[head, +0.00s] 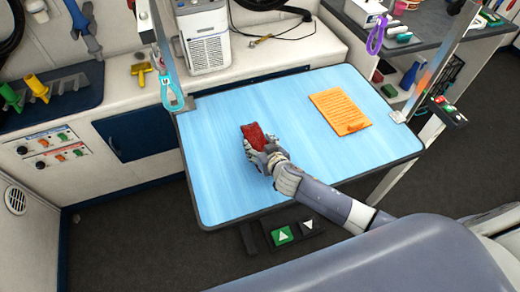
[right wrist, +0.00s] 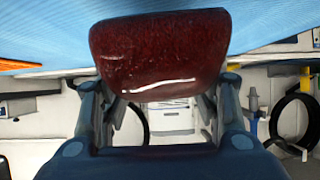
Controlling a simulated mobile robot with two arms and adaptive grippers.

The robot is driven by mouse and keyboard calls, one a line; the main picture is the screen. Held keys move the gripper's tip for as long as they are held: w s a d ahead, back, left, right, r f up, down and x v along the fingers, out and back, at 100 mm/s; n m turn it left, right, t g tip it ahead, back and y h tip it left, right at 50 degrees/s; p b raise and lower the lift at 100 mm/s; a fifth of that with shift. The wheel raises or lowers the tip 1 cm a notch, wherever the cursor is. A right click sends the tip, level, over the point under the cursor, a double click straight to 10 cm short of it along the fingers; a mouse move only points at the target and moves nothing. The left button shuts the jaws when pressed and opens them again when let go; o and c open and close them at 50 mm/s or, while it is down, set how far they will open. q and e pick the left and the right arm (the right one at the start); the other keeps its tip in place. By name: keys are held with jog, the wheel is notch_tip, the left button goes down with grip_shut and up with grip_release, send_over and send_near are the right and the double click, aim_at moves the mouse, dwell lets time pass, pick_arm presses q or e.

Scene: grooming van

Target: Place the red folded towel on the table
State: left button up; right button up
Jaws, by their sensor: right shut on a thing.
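The red folded towel (head: 253,134) is at the middle-left of the blue table (head: 225,180) in the head view. My right gripper (head: 262,153) is shut on it from the near side. In the right wrist view the towel (right wrist: 160,55) fills the space between the fingers, dark red with a pale streak along its edge. The blue table top (right wrist: 270,25) shows behind it there. I cannot tell whether the towel touches the table or is just above it. My left gripper is not in view.
The table's front and left areas are clear.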

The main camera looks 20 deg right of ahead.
notch_tip(320, 180, down, 3)
jog(key=shift+f, duration=0.2)
jog(key=shift+f, duration=0.2)
jog(key=o, duration=1.1)
jog(key=shift+r, duration=0.1)
jog(key=shift+s+r, duration=0.1)
jog(key=shift+r, duration=0.05)
jog(key=v, duration=1.1)
jog(key=shift+s+r, duration=0.15)
jog(key=shift+s, duration=0.2)
